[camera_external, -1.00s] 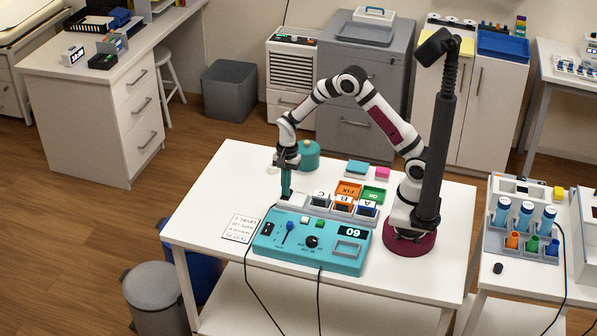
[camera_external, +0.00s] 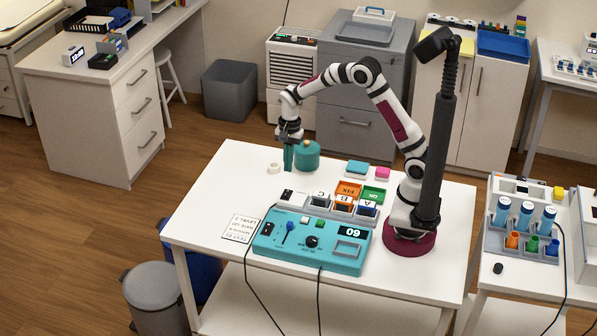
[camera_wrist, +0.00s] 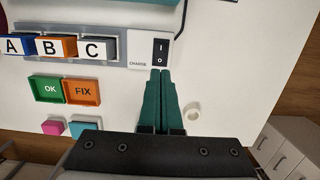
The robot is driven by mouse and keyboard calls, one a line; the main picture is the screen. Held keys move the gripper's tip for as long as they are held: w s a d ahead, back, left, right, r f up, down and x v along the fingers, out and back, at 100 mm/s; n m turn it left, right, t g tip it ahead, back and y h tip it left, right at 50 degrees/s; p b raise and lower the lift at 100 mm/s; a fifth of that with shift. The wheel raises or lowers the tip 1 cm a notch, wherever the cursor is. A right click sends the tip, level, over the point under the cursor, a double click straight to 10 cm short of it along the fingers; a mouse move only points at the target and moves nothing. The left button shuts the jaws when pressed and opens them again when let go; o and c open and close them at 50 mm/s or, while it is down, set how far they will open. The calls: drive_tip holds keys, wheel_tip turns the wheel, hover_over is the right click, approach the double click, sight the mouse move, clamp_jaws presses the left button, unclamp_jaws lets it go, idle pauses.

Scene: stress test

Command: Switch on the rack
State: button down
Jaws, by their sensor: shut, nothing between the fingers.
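The grey rack (camera_external: 331,212) stands on the white table behind the teal console. It holds blocks A, B and C, and has a white end panel marked CHARGE (camera_wrist: 138,62). On that panel is a black rocker switch (camera_wrist: 160,52) with I and O marks; it also shows at the rack's left end in the external view (camera_external: 287,194). I cannot tell which side of the rocker is pressed. My gripper (camera_external: 288,168), with teal fingers, is shut and empty above the table, behind the switch. In the wrist view its fingertips (camera_wrist: 161,71) appear just below the switch.
A teal console (camera_external: 310,248) with knobs and a display lies in front of the rack. An orange FIX tray (camera_external: 348,189) and green OK tray (camera_external: 373,195) are behind it. A teal round pot (camera_external: 306,156) and white ring (camera_external: 274,168) stand near my gripper.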

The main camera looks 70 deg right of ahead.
wheel_tip(320, 180, up, 6)
hover_over(286, 193)
drive_tip(key=d, duration=0.4)
drive_tip(key=shift+s+a+r, duration=0.1)
drive_tip(key=shift+a+r, duration=0.05)
drive_tip(key=shift+a, duration=0.1)
drive_tip(key=a+f, duration=0.1)
drive_tip(key=f, duration=0.3)
drive_tip(key=a+f, duration=0.1)
drive_tip(key=f, duration=0.4)
drive_tip(key=a+f, duration=0.1)
drive_tip(key=f, duration=0.3)
drive_tip(key=shift+a+f, duration=0.2)
drive_tip(key=shift+f, duration=0.2)
drive_tip(key=shift+a+f, duration=0.1)
drive_tip(key=shift+f, duration=0.15)
